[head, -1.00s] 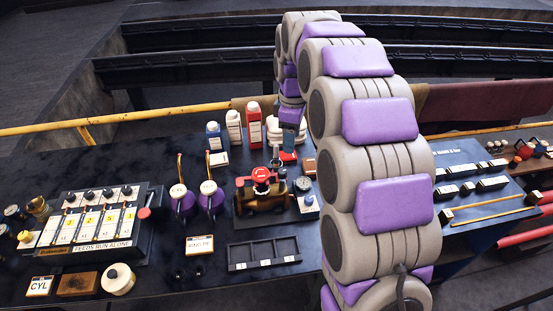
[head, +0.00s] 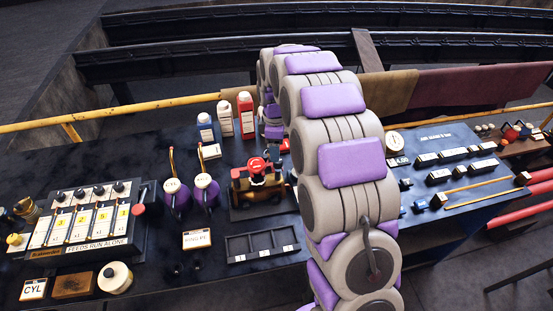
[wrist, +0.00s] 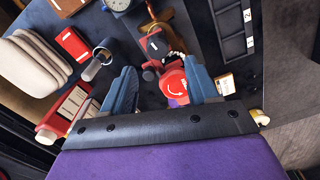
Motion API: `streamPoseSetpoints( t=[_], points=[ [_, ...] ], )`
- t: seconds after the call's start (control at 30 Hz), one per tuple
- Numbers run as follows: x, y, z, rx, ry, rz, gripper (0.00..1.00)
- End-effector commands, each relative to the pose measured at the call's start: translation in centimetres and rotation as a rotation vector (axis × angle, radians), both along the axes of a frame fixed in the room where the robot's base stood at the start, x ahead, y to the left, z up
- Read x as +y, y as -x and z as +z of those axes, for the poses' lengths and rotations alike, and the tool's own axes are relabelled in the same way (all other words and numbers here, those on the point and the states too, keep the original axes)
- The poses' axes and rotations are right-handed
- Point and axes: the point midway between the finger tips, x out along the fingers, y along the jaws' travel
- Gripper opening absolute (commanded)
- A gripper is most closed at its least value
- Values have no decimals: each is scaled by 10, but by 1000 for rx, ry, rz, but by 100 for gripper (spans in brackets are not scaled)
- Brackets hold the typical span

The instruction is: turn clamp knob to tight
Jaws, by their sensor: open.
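The red clamp knob (head: 257,165) with a white mark sits on top of a small brass engine model (head: 262,192) in the head view. In the wrist view the red knob (wrist: 173,88) shows a white curved arrow and lies between my open fingers, close to the right one. My gripper (wrist: 163,85) is open with nothing gripped; whether the right finger touches the knob I cannot tell. In the head view the arm reaches down just behind the engine, and my fingers are hard to make out there. The engine is partly hidden by the gripper in the wrist view.
Several bottles (head: 226,119) stand behind the engine. Two purple oil cans (head: 206,192) stand to its left, and a dark compartment tray (head: 262,246) lies in front. A numbered feed box (head: 87,220) is at left. A yellow rail (head: 130,112) runs behind the bench.

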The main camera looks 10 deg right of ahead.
Motion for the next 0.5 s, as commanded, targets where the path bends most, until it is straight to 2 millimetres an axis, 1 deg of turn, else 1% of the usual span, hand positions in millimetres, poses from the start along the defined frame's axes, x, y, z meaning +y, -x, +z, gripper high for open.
streamPoseSetpoints(
  t=[0.03,0.2,0.33,0.5],
  points=[
    [-2,0,-11,1,-1,-1,59],
    [-6,0,-37,0,-6,-1,59],
    [-8,0,-50,0,-8,-1,59],
    [-4,0,-57,0,-4,-2,59]
  ],
)
